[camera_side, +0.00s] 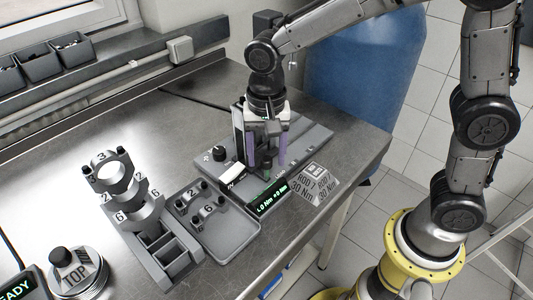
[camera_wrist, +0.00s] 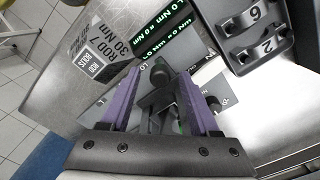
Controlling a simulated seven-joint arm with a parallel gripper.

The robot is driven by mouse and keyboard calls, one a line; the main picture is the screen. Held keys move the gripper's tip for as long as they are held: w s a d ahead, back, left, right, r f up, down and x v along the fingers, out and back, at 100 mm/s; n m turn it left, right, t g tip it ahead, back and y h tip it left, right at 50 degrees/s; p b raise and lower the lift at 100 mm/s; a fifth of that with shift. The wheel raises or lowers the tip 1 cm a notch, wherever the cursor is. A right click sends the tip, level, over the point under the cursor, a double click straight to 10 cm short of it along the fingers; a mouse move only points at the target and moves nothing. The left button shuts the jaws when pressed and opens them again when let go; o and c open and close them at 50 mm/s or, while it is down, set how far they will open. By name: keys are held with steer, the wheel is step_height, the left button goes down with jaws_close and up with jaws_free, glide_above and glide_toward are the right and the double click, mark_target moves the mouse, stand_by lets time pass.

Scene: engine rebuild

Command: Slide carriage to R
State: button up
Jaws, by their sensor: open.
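My gripper (camera_side: 268,158) points down over the grey fixture plate (camera_side: 310,137) near the table's right edge. Its purple-padded fingers are open in the wrist view (camera_wrist: 158,82). A dark block with a round knob, apparently the carriage (camera_wrist: 157,100), lies between the fingers. I cannot tell whether either finger touches it. In the side view the gripper mostly hides it. An R mark is not readable in either view.
A green torque display (camera_side: 270,199) stands at the plate's front, beside a "ROD 7 30 Nm" block (camera_side: 316,184). A tray (camera_side: 232,241) with numbered caps and a rack of rods (camera_side: 143,215) stand left. A TOP-marked piston (camera_side: 77,272) is front left.

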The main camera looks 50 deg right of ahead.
steer(key=shift+f, duration=0.15)
jaws_close()
stand_by(1.4)
